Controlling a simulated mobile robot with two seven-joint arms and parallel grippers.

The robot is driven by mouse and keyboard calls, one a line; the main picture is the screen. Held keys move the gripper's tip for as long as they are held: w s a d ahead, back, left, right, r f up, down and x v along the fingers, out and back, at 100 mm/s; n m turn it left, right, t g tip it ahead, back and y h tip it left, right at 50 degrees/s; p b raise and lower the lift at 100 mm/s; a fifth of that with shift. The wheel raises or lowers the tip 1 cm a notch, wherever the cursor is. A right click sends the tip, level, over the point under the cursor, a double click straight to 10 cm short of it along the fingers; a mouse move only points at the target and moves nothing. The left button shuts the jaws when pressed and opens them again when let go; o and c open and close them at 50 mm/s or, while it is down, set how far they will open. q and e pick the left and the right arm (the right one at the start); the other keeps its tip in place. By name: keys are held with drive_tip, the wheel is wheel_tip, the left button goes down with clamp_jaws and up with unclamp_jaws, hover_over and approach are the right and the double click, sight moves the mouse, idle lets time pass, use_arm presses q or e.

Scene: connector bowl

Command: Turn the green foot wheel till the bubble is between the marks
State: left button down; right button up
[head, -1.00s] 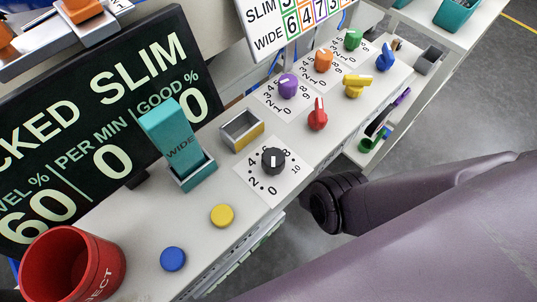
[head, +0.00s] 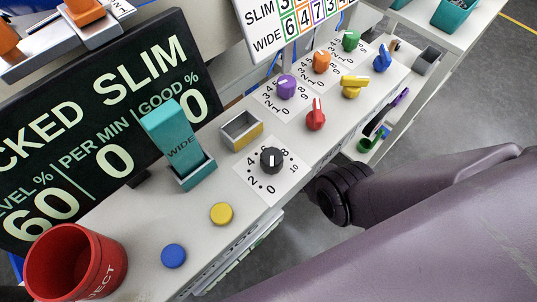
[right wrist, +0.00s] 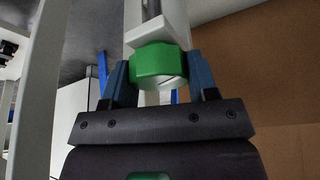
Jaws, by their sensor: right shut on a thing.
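The green foot wheel (right wrist: 158,65) shows in the right wrist view, under a pale leg or post (right wrist: 155,22). My right gripper (right wrist: 160,75) has its two blue fingers on either side of the wheel and is shut on it. In the head view my right arm comes in from the right and passes below the bench edge; its fingers are hidden there. The bubble and its marks do not show in either view. My left gripper is not in view.
The white bench top (head: 262,210) carries a black dial (head: 271,160), a red bin (head: 75,262), a teal WIDE block (head: 172,140), blue and yellow buttons, and several coloured knobs. A dark display (head: 100,120) stands behind. Grey floor is open at the right.

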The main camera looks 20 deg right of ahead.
drive_tip(key=n+y, duration=0.1)
drive_tip(key=n, duration=0.1)
drive_tip(key=shift+s+f+n, duration=0.1)
drive_tip(key=shift+n, duration=0.3)
drive_tip(key=n+y+b, duration=0.1)
drive_tip(key=n, duration=0.1)
drive_tip(key=shift+s+f+n+g, duration=0.1)
drive_tip(key=shift+f+n+g, duration=0.05)
drive_tip(key=shift+n+g, duration=0.2)
drive_tip(key=n+g+y+b, duration=0.1)
drive_tip(key=n+b, duration=0.1)
drive_tip(key=n, duration=0.1)
drive_tip(key=shift+f+n, duration=0.1)
drive_tip(key=shift+n, duration=0.15)
drive_tip(key=n+g+y+b, duration=0.1)
drive_tip(key=n, duration=0.2)
drive_tip(key=shift+b, duration=0.4)
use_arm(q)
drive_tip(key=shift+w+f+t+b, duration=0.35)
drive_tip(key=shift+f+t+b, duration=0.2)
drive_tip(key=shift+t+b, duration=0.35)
use_arm(e)
drive_tip(key=shift+r+n+g, duration=0.2)
drive_tip(key=shift+n+g, duration=0.25)
drive_tip(key=shift+n, duration=1.05)
drive_tip(key=shift+r, duration=0.1)
drive_tip(key=o, duration=0.9)
